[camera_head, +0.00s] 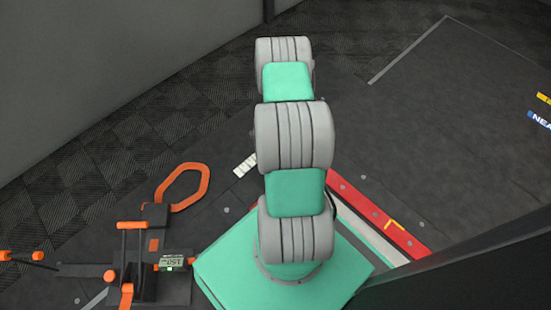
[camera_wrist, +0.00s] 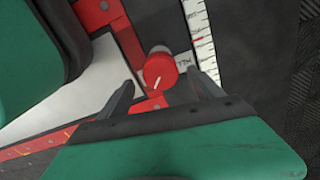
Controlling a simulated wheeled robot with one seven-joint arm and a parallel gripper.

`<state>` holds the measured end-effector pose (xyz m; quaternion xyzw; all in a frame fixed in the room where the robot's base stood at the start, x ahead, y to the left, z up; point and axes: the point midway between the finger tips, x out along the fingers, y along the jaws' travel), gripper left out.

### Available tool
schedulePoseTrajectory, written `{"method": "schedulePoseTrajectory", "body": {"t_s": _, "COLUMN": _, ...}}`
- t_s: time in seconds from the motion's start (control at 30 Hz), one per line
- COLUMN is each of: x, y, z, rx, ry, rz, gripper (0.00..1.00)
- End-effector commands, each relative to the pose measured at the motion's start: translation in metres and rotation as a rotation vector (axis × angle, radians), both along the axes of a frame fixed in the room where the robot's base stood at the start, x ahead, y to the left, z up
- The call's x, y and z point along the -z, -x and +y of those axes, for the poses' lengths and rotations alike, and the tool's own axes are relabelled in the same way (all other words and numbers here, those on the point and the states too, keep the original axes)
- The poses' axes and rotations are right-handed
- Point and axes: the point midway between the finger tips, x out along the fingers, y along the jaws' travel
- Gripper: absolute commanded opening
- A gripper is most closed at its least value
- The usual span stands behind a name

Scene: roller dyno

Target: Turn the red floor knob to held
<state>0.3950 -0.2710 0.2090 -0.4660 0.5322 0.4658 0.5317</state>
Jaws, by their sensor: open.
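The red floor knob (camera_wrist: 161,72) is round with a white pointer line on its face, and it shows in the wrist view just ahead of my gripper. Small lettering beside it on the white strip is partly legible at best. My gripper (camera_wrist: 165,82) is open, with one dark finger to the left and one to the right of the knob. I cannot tell whether either finger touches it. In the head view my grey and green arm covers the middle, and the knob and my gripper are hidden.
A red strip (camera_head: 400,236) with a yellow mark runs along the floor at the right. A white scale (camera_wrist: 201,38) lies right of the knob. An orange-handled device with a small display (camera_head: 172,263) and an orange loop (camera_head: 184,187) stand at the left. Open dark floor lies at the upper right.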

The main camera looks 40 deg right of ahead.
Motion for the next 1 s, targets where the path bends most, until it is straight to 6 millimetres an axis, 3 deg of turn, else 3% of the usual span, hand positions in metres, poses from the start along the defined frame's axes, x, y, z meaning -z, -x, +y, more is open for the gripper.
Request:
{"method": "schedulePoseTrajectory", "body": {"t_s": 0.03, "x": 0.017, "y": 0.0, "z": 0.0, "rx": -0.001, "ry": -0.001, "rz": 0.001, "gripper": 0.76}}
{"method": "schedulePoseTrajectory", "body": {"t_s": 0.2, "x": 0.041, "y": 0.0, "z": 0.0, "rx": -0.002, "ry": 0.0, "rz": 0.0, "gripper": 0.76}}
{"method": "schedulePoseTrajectory", "body": {"t_s": 0.53, "x": 0.045, "y": -0.001, "z": 0.0, "rx": -0.003, "ry": 0.0, "rz": 0.0, "gripper": 0.76}}
{"method": "schedulePoseTrajectory", "body": {"t_s": 1.0, "x": 0.045, "y": 0.0, "z": 0.0, "rx": -0.003, "ry": 0.0, "rz": 0.0, "gripper": 0.37}}
